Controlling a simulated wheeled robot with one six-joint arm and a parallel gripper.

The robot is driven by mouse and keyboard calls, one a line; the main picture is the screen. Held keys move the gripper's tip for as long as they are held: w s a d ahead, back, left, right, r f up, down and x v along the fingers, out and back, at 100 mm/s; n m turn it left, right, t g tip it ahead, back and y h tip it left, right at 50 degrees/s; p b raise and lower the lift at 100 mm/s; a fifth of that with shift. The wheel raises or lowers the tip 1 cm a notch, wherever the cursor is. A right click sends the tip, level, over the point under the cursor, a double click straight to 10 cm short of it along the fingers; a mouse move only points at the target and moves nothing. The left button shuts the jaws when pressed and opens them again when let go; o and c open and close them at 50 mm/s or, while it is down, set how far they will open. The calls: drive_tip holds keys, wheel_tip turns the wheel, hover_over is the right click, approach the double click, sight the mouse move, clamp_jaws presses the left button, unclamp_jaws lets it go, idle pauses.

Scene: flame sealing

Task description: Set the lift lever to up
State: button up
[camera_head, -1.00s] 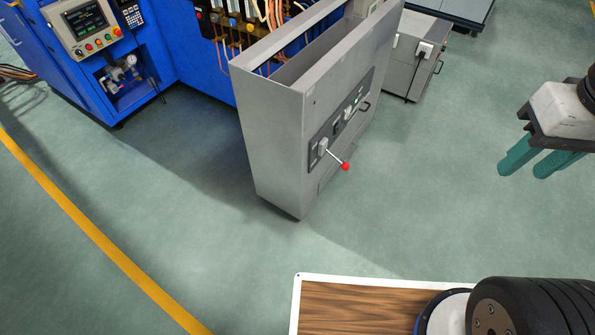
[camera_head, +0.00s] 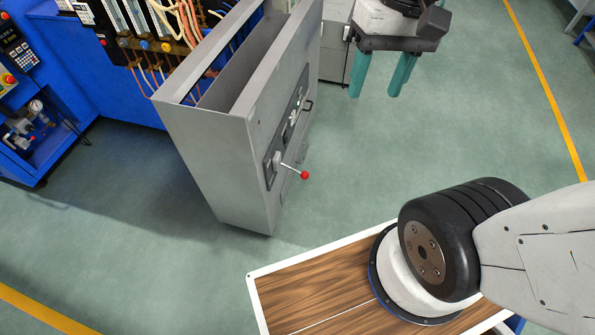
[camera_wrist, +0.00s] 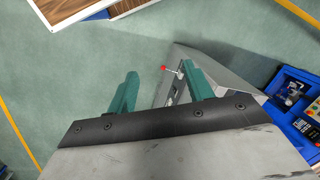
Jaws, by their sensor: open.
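The lift lever (camera_head: 292,170) is a thin pale rod with a red ball knob (camera_head: 304,175). It sticks out from a dark panel on the side of a grey metal cabinet (camera_head: 215,165), tilted slightly down to the right in the head view. Whether it counts as up or down I cannot tell. My gripper (camera_head: 374,95), with two teal fingers, is open and empty, above and to the right of the lever in the head view, apart from it. In the wrist view the knob (camera_wrist: 164,68) shows between the fingertips, farther off; the right finger hides part of the panel.
A blue machine (camera_head: 120,80) with hoses and coloured valves stands behind the cabinet at left. A grey box (camera_head: 335,50) stands behind my gripper. Green floor right of the cabinet is clear. The wood-topped surface with a white rim (camera_head: 262,300) is at the front, under my arm.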

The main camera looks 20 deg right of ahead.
drive_tip(key=w+a+f+m+g+y, duration=0.1)
drive_tip(key=w+f+m+g+y, duration=0.15)
drive_tip(key=w+f, duration=0.4)
drive_tip(key=w+f+m+g+y, duration=0.1)
drive_tip(key=w+f+m+y, duration=0.25)
drive_tip(key=w, duration=0.55)
drive_tip(key=w+d+f+m+t+y, duration=0.1)
drive_tip(key=w+f+m+y, duration=0.15)
drive_tip(key=w+f, duration=0.35)
drive_tip(key=w+d+f+m+y, duration=0.1)
drive_tip(key=w+f+m+y, duration=0.2)
drive_tip(key=f, duration=0.5)
drive_tip(key=m+t+y, duration=0.3)
drive_tip(key=m+t, duration=0.8)
drive_tip(key=m, duration=0.1)
approach(294, 170)
wheel_tip(294, 170, down, 3)
drive_tip(key=a, duration=0.1)
drive_tip(key=x, duration=0.7)
drive_tip(key=shift+r, duration=0.3)
clamp_jaws()
